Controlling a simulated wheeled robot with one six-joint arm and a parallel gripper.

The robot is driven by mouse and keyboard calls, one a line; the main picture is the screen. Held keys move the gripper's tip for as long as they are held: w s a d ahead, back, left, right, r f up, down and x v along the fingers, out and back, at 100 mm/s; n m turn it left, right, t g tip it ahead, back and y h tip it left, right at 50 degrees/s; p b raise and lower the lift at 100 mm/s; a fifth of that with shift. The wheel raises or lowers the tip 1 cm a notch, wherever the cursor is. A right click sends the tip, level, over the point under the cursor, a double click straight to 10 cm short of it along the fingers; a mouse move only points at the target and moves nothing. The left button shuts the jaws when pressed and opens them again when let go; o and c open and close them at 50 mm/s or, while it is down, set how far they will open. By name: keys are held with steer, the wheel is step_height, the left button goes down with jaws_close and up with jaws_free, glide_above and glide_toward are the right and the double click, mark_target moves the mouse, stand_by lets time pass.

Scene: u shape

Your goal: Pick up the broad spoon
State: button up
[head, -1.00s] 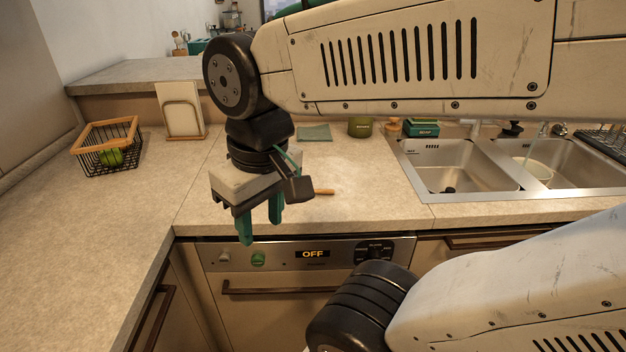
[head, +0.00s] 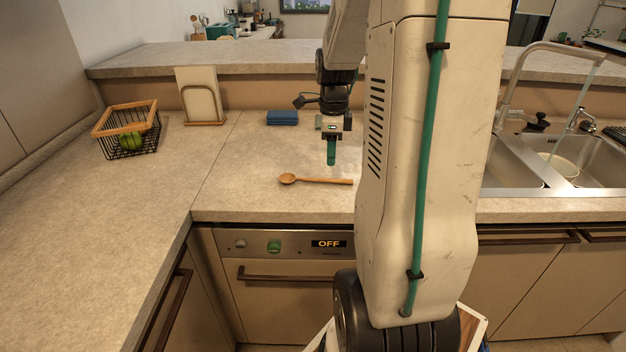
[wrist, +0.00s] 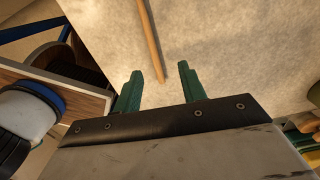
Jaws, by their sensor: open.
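The broad spoon (head: 318,181) is wooden and lies flat on the counter, its round bowl to the left and its handle to the right, close to my arm. My gripper (head: 331,155) points down above the counter, behind the spoon in the head view, and its green fingers show edge-on there. In the wrist view my gripper (wrist: 160,68) has its two green fingers apart with nothing held. The spoon's handle (wrist: 150,38) runs down from the top edge, and its end lies between the fingertips in the picture. The bowl is outside the wrist view.
A blue block (head: 282,117) lies behind the spoon. A wire basket (head: 128,131) with a green item stands at the left, beside a board in a holder (head: 203,96). The sink (head: 530,165) is at the right. The counter left of the spoon is clear.

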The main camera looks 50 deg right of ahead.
mark_target(330, 178)
steer(key=f, duration=0.7)
steer(key=shift+s+a, duration=0.2)
steer(key=shift+a, duration=0.2)
steer(key=shift+r, duration=0.1)
jaws_close()
